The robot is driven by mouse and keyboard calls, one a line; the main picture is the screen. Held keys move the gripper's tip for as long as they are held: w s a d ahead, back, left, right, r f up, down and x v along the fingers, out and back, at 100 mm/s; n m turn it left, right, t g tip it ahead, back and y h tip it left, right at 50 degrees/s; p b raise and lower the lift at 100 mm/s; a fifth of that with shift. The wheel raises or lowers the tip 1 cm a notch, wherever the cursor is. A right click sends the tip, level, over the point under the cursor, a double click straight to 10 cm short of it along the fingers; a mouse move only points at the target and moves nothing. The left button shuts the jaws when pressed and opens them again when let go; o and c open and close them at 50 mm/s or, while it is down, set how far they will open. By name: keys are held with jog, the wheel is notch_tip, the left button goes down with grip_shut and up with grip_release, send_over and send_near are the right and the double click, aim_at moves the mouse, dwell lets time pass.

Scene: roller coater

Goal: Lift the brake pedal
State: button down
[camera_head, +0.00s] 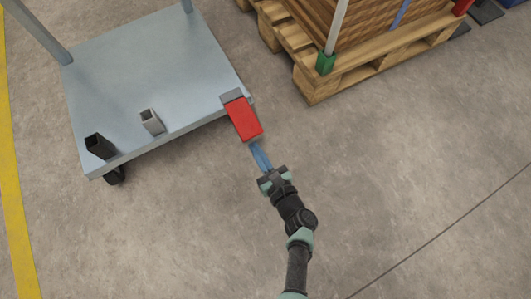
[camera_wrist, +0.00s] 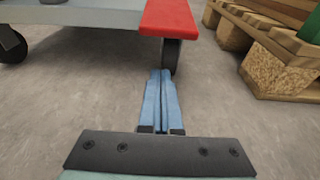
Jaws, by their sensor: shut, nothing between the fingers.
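The red brake pedal (camera_head: 244,119) sticks out from the near right corner of the grey cart (camera_head: 150,60). In the wrist view the fingertips (camera_wrist: 161,73) point toward the space below the pedal. In the head view they end just short of the pedal's near edge. I cannot tell whether they touch it.
A wooden pallet (camera_head: 318,85) with stacked boards stands at the back right, with a green post foot (camera_head: 325,63). A black block (camera_head: 100,146) and a grey block (camera_head: 152,121) are on the cart. The concrete floor around my arm is clear.

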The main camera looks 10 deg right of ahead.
aim_at(244, 119)
jog(key=shift+f+b+x, duration=0.2)
jog(key=shift+b+x, duration=0.3)
jog(key=shift+x, duration=0.75)
jog(key=shift+s+d+r+p, duration=0.1)
jog(key=shift+s+r+p, duration=0.15)
jog(key=shift+r, duration=0.5)
jog(key=shift+s+d+r+p, duration=0.15)
jog(key=shift+r+p, duration=0.1)
jog(key=shift+r, duration=0.55)
jog(key=shift+s+a+r+p, duration=0.15)
jog(key=shift+r+p, duration=0.1)
jog(key=shift+r, duration=0.5)
jog(key=shift+d+r+p, duration=0.1)
jog(key=shift+p, duration=0.2)
